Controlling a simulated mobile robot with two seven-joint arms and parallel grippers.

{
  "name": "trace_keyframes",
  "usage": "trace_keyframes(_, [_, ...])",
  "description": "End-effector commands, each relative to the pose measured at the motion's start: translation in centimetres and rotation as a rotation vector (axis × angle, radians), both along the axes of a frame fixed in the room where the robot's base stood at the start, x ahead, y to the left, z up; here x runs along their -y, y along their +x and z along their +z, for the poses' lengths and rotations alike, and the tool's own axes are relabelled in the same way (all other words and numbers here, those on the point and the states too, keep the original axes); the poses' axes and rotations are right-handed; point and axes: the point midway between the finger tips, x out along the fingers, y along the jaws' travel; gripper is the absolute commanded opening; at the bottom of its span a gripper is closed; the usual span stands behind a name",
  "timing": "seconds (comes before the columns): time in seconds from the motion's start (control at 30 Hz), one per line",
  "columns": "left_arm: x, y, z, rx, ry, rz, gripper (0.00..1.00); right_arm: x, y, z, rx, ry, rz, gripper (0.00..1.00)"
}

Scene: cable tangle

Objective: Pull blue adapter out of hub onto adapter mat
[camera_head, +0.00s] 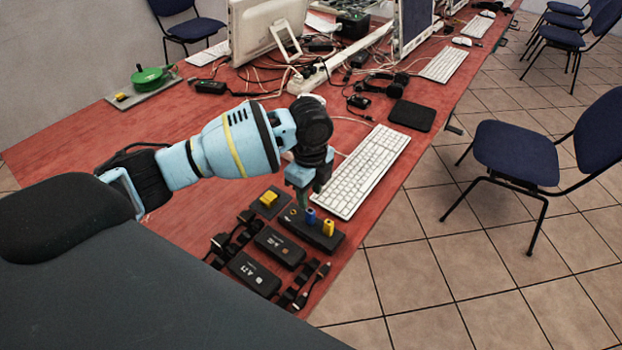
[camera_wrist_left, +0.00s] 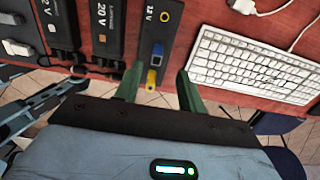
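The blue adapter (camera_head: 310,215) stands in the dark hub (camera_head: 320,240), beside a yellow adapter (camera_head: 328,228). In the left wrist view the blue adapter (camera_wrist_left: 157,51) sits between a yellow-ringed socket and the yellow adapter (camera_wrist_left: 152,79) on the hub (camera_wrist_left: 146,30). My left gripper (camera_head: 303,187) is above the hub. In the wrist view its green fingers (camera_wrist_left: 160,72) are apart and empty, with the blue adapter just past their tips. A small dark mat (camera_head: 258,210) beside the hub carries a yellow block; I cannot tell whether it is the adapter mat. My right gripper is not in view.
Black power boxes (camera_head: 279,247) and cables lie left of and in front of the hub. A white keyboard (camera_head: 362,172) lies close behind it. The desk's right edge (camera_head: 350,258) is near. A grey mat (camera_head: 146,91) with a green object lies at the far left.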

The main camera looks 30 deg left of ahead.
Motion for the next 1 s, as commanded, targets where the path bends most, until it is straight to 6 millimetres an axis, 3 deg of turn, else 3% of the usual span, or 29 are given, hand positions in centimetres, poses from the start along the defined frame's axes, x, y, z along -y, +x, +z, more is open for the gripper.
trace_keyframes(0.27, [0.0, -0.1, -0.6, -0.002, 0.0, 0.0, 0.4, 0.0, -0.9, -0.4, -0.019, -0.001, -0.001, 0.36])
trace_keyframes(0.7, [0.0, -0.1, -6.4, -0.003, 0.0, 0.0, 0.4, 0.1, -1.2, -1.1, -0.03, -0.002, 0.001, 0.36])
trace_keyframes(1.0, [0.0, -0.1, -7.9, -0.001, 0.0, -0.001, 0.4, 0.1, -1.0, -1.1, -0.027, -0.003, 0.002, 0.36])
